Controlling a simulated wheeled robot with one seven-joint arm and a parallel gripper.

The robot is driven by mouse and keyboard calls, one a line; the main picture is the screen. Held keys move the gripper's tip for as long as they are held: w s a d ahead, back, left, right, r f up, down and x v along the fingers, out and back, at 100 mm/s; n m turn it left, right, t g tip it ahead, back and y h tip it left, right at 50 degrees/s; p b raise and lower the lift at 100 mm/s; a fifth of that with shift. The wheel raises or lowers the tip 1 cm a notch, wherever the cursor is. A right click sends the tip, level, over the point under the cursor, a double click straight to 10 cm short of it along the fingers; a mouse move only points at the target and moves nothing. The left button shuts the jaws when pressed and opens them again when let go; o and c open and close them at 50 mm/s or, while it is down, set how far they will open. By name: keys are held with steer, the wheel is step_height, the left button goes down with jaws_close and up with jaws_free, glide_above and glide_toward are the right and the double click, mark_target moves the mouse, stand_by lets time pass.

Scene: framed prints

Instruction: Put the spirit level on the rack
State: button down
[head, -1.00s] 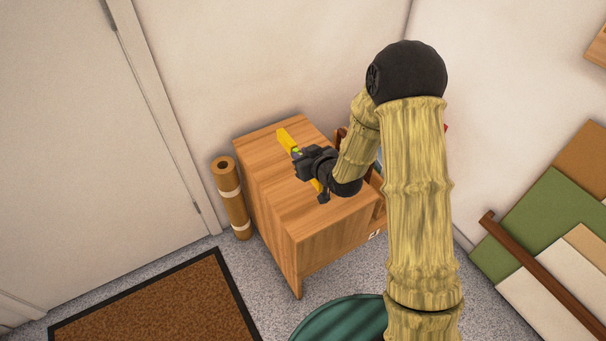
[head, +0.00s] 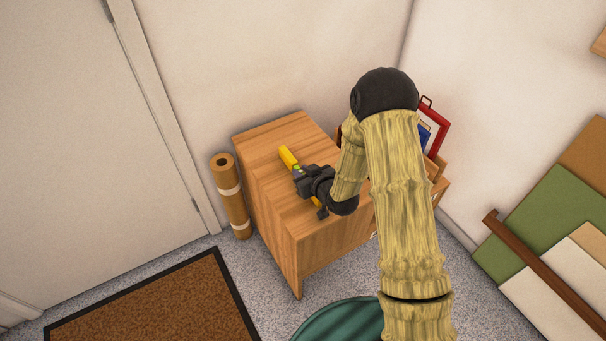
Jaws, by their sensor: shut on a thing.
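The spirit level (head: 288,157) is a yellow bar above the wooden cabinet top, with a greenish patch near its middle. My gripper (head: 303,180) is shut on it around the middle. One yellow end sticks out to the upper left, and a short part shows below the gripper. I cannot tell whether the level touches the cabinet top. A wooden holder (head: 438,170), perhaps the rack, stands at the cabinet's right side with a red frame (head: 436,136) and a blue item in it. My arm hides much of it.
The wooden cabinet (head: 268,133) has a bare top around the level. A brown roll (head: 231,194) stands at its left. A brown doormat (head: 150,300) and a dark green round object (head: 340,320) are in front. Coloured boards (head: 545,215) and a brown bar (head: 540,265) are at right.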

steer(key=c, duration=1.3)
jaws_free()
steer(key=shift+o, duration=0.2)
steer(key=shift+s+d, duration=0.1)
steer(key=shift+s, duration=0.05)
steer(key=p+v, duration=0.1)
steer(key=v, duration=1)
steer(key=shift+s+d+r+p, duration=0.15)
steer(key=shift+s+r+p, duration=0.05)
steer(key=shift+s+p, duration=0.15)
